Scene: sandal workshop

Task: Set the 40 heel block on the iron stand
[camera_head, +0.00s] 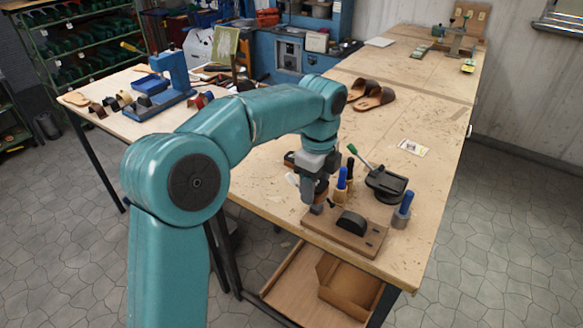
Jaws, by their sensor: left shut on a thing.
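My left arm reaches in from the left and its gripper (317,203) points down over the near part of the bench, just above the back left corner of a wooden board (335,237). It is shut on a small dark brown piece (322,188), mostly hidden by the fingers; I cannot read a number on it. The board carries a black half-round piece (351,223). Behind it to the right is a black stand-like tray (386,184) with a green-handled tool (364,160) leaning on it. I cannot tell for sure which is the iron stand. My right gripper is not in view.
Blue-handled tools (341,184) stand close right of my gripper, and another in a grey holder (401,212) near the right edge. A card (414,147) and brown sandals (372,95) lie farther back. The bench's (440,125) right side is mostly clear. An open wooden drawer (300,285) is below.

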